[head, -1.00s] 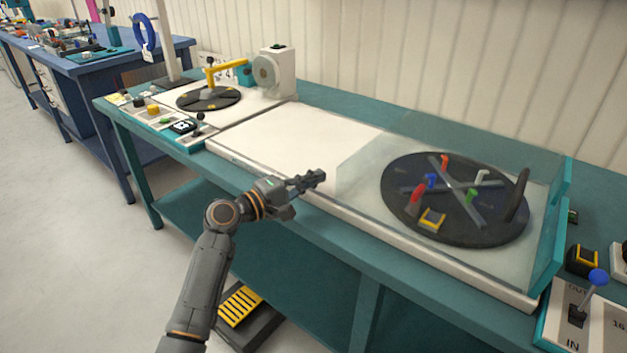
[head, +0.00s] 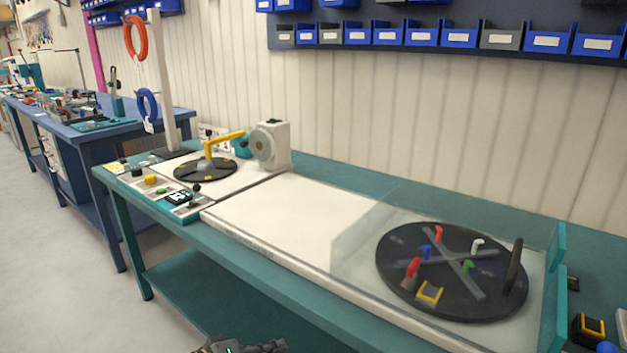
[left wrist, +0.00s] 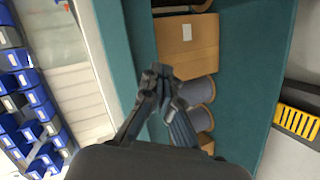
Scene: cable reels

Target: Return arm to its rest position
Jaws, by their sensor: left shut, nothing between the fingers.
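My left gripper (head: 268,347) shows only at the bottom edge of the head view, low in front of the teal bench (head: 240,238). Most of my left arm is out of that view. In the left wrist view the two dark fingers of the gripper (left wrist: 161,74) meet at their tips, shut with nothing between them. They point towards the bench's edge and the things on its lower shelf, apart from them as far as I can tell. My right gripper is in neither view.
The bench carries a white board (head: 290,215), a black turntable (head: 400,290) behind a clear guard, and a smaller reel disc (head: 190,177). Beneath are a cardboard box (left wrist: 187,50) and grey spools (left wrist: 197,91). A yellow-striped pedal (left wrist: 296,122) is on the floor.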

